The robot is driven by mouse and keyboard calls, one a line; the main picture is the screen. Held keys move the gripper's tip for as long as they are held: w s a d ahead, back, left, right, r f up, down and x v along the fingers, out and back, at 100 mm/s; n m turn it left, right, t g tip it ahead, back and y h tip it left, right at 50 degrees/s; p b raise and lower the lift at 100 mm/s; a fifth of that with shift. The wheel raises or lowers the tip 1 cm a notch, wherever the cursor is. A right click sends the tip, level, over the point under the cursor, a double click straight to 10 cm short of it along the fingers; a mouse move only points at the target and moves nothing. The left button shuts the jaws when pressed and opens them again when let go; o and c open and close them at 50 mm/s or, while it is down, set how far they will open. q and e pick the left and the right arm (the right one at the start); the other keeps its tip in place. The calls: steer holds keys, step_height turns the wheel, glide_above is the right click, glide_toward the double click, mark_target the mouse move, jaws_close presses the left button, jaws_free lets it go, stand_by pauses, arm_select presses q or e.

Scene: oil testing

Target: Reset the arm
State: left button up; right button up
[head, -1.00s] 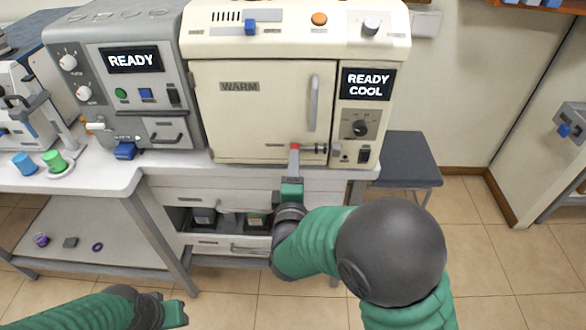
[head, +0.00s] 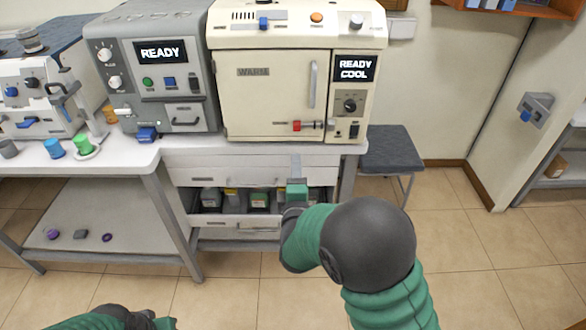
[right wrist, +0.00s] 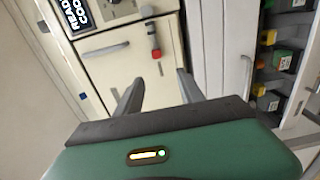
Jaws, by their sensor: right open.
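My left gripper (head: 150,318) is at the bottom edge, mostly cut off.
A grey machine (head: 160,75) reading READY stands left of the oven. An open drawer (head: 237,224) below holds several bottles. Blue and green cups (head: 54,148) stand on the left bench. A dark stool (head: 390,148) is to the right. The floor at right is clear.

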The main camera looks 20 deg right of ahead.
steer(key=s+d+f+m+g+y+p, duration=0.1)
steer(key=s+m+g, duration=0.6)
steer(key=s, duration=0.7)
steer(key=s+d+f+m+g+y+p, duration=0.1)
steer(key=s+f+m+g+y+p, duration=0.2)
steer(key=s, duration=1.1)
step_height(320, 180, down, 2)
steer(key=m+g+p, duration=0.3)
steer(key=m+g, duration=0.1)
steer(key=m, duration=0.1)
steer(key=shift+f+g+y+p, duration=0.2)
steer(key=shift+g+y+p, duration=0.1)
steer(key=shift+g+p, duration=0.1)
steer(key=shift+s, duration=0.1)
steer(key=shift+d, duration=0.1)
